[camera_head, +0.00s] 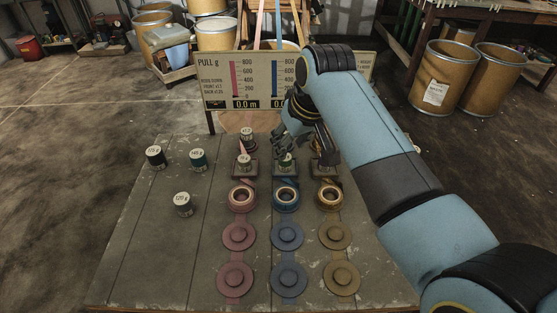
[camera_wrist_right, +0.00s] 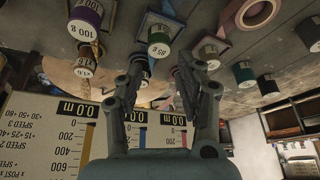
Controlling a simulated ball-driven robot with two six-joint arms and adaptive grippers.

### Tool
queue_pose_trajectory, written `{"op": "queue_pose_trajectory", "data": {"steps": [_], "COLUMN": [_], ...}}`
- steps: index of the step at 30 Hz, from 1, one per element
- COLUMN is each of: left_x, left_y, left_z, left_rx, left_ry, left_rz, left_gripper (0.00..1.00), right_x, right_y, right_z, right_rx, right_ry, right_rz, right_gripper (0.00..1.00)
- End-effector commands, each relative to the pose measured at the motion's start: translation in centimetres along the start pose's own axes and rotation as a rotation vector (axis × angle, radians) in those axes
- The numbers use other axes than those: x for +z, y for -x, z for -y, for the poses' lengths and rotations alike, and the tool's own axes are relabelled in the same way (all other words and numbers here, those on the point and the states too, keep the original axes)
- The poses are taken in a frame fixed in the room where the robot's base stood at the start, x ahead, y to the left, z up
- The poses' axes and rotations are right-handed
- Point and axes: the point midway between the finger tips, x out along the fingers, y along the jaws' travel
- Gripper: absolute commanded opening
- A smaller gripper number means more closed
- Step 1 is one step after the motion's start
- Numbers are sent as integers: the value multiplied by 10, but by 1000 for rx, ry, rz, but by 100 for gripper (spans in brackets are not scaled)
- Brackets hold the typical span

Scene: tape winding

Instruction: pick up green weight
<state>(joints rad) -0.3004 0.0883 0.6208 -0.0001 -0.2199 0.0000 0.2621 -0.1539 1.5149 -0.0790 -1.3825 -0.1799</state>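A green weight (camera_head: 286,163) marked 85 g stands on the middle post plate, in front of the blue tape. In the right wrist view the same green weight (camera_wrist_right: 160,40) lies beyond the fingertips, between their lines. My right gripper (camera_head: 290,143) is open and empty, just above and behind this weight, partly covering it. In the wrist view its two fingers (camera_wrist_right: 161,70) are spread apart. A darker teal-green weight (camera_head: 198,160) marked 145 g stands on the left of the table; it also shows in the wrist view (camera_wrist_right: 243,73). My left gripper is out of view.
A black weight (camera_head: 155,158) and a grey-blue weight (camera_head: 183,205) stand at left. A purple weight (camera_wrist_right: 86,15) and a grey-brown weight (camera_wrist_right: 209,50) flank the green one. Tape rolls (camera_head: 286,197) lie in front; a sign board (camera_head: 220,84) stands behind. The table's left front is clear.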

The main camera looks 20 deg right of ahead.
Motion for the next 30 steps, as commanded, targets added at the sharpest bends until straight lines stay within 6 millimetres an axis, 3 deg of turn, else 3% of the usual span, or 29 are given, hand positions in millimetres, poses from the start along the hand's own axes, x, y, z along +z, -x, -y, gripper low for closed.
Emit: {"op": "queue_pose_trajectory", "data": {"steps": [6,15,24,30], "left_x": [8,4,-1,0], "left_y": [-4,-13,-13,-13], "left_z": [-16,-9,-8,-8], "left_rx": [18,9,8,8], "left_ry": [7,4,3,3], "left_rz": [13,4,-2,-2], "left_gripper": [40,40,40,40], "right_x": [0,2,2,2], "right_y": [-23,-66,-72,-72], "right_z": [0,-1,-1,-1], "right_rx": [1,2,3,3], "right_ry": [1,2,1,2], "right_rz": [0,1,-1,-1], "right_gripper": [37,37,37,12]}}
